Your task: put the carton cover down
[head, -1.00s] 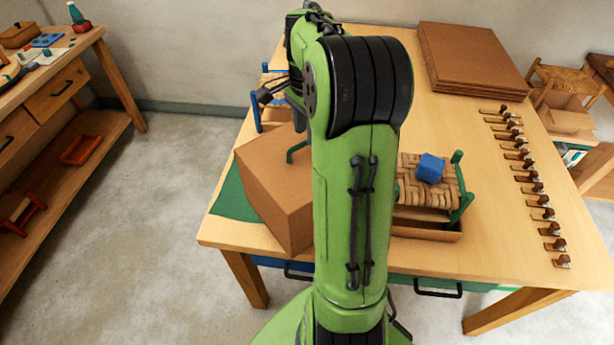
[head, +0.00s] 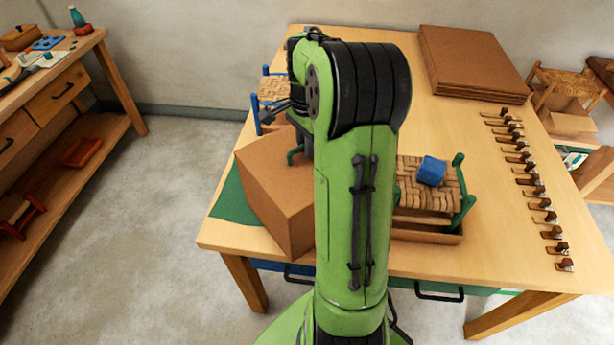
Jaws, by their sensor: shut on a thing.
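The carton cover, a plain brown cardboard box shape (head: 275,200), is at the table's front left corner, partly over a green mat (head: 232,200). My green arm hides its right side. A short green bar (head: 294,154), perhaps its handle, shows at its top beside my arm. My gripper (head: 304,147) is mostly hidden behind the arm; a dark part of it comes down at the top of the cover, shut on it. I cannot tell whether the cover's underside touches the table.
Right of my arm, a woven-seat green stool (head: 462,205) carries a blue block (head: 431,171), by a shallow brown tray (head: 430,236). A blue woven stool (head: 270,88) stands behind. Flat cardboard (head: 470,60) and a row of clamp-like pieces (head: 530,180) lie right.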

